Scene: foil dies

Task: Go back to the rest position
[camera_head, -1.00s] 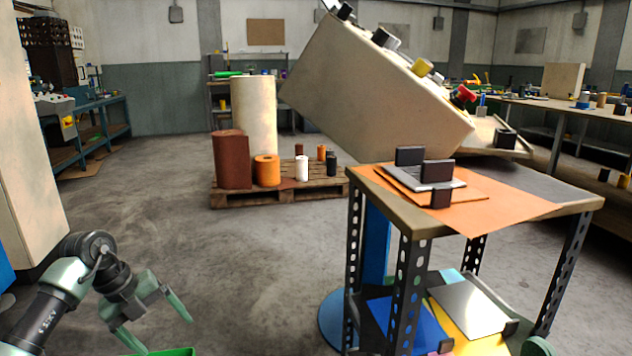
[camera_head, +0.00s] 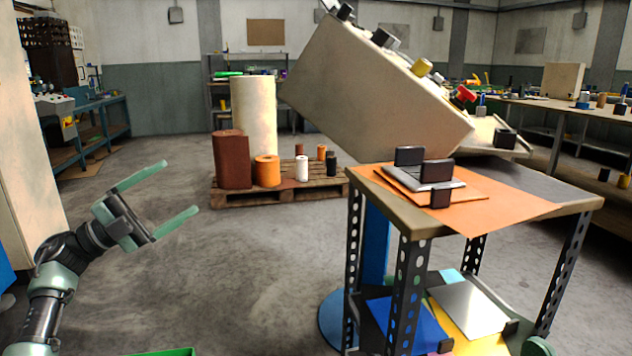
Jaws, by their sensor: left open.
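My left gripper (camera_head: 182,194) is in the lower left of the head view, raised over the bare floor. Its two pale green fingers are spread apart with nothing between them, and they point up and to the right. It is well clear of the work table (camera_head: 415,220) to its right. My right gripper cannot be made out; only a small green rounded part shows at the lower right edge.
Orange sheets (camera_head: 520,211) and a metal plate with dark blocks (camera_head: 437,172) lie on the table. A large tilted beige panel (camera_head: 365,85) stands behind it. A pallet (camera_head: 285,191) holds several rolls. A green edge (camera_head: 170,352) shows at the bottom. The floor between is free.

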